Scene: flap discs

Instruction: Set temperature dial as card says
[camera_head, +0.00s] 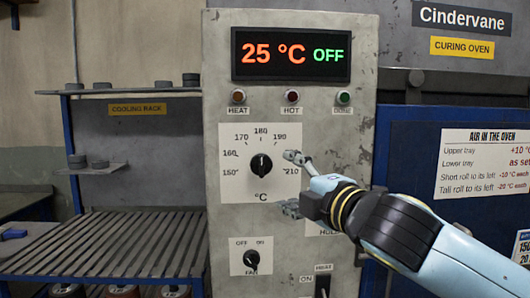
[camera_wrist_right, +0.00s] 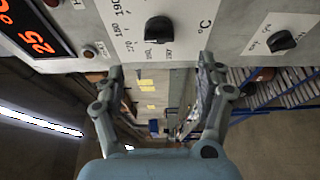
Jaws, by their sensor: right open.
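The black temperature dial (camera_head: 261,164) sits on a white plate marked 150 to 210 °C on the grey control panel. The display (camera_head: 290,54) reads 25 °C OFF. A white card (camera_head: 485,160) headed AIR IN THE OVEN is at right. My left gripper is out of view.
A FAN knob (camera_head: 251,259) sits below the dial, with a HEAT switch (camera_head: 322,284) at its lower right. Lamps line the panel under the display. A blue cooling rack (camera_head: 110,240) stands left. Another card (camera_head: 521,247) is cut off at the right edge.

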